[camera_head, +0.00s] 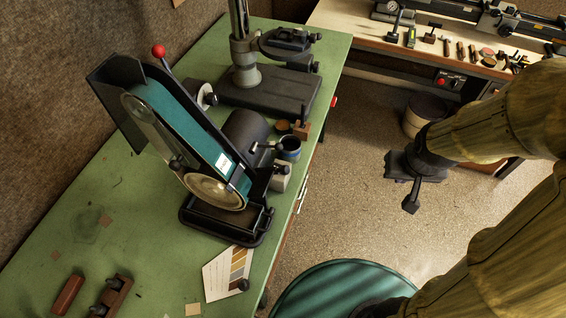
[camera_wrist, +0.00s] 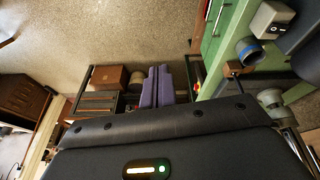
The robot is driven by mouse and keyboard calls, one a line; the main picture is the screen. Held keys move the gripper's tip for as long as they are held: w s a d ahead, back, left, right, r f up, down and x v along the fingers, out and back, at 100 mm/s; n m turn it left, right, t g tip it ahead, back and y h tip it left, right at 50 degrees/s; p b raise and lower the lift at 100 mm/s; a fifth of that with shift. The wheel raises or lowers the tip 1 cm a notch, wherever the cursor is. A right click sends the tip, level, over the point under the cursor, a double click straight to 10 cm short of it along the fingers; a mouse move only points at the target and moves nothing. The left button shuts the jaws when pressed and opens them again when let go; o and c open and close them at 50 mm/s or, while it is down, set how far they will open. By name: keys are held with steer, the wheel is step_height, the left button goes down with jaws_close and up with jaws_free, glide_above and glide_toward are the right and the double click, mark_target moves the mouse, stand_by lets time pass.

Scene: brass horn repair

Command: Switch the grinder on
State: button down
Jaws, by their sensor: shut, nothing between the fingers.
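The belt grinder (camera_head: 185,125) stands on the green bench, with a teal belt, a round wheel and a red-knobbed lever. A small light grey box (camera_head: 281,178), apparently its switch, sits at the right side of its base by the bench edge. The box also shows at the top right of the wrist view (camera_wrist: 272,18), with a round white mark on a dark face. My gripper (camera_head: 411,206) hangs over the open floor, right of the bench and well apart from the box. Its two purple-grey fingers (camera_wrist: 157,70) are together and empty.
A blue-banded tin (camera_head: 289,148) stands just behind the grey box. A drill stand (camera_head: 265,85) is farther back on the green bench (camera_head: 85,200). A teal round top (camera_head: 340,290) is at the front. Open floor lies between my gripper and the bench.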

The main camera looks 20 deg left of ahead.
steer(key=w+a+f+n+t+y+b, duration=0.1)
steer(key=w+a+f+n+t+y, duration=0.1)
steer(key=w+a+n, duration=0.35)
steer(key=w+a+f+n+t+y+b, duration=0.1)
steer(key=w+a+f+n+t+y, duration=0.1)
steer(key=w, duration=0.6)
steer(key=s+a+f+n+g+y+b, duration=0.1)
steer(key=s+a+f+n+g+y, duration=0.1)
steer(key=a, duration=0.4)
steer(key=s+a+f+n+g+y+b, duration=0.1)
steer(key=s+a+f+n+g+y, duration=0.2)
steer(key=a+n+g+y, duration=0.1)
steer(key=a+n+y, duration=0.1)
steer(key=a+n, duration=0.1)
steer(key=a, duration=0.1)
steer(key=shift+g+y, duration=0.3)
steer(key=shift+g, duration=0.1)
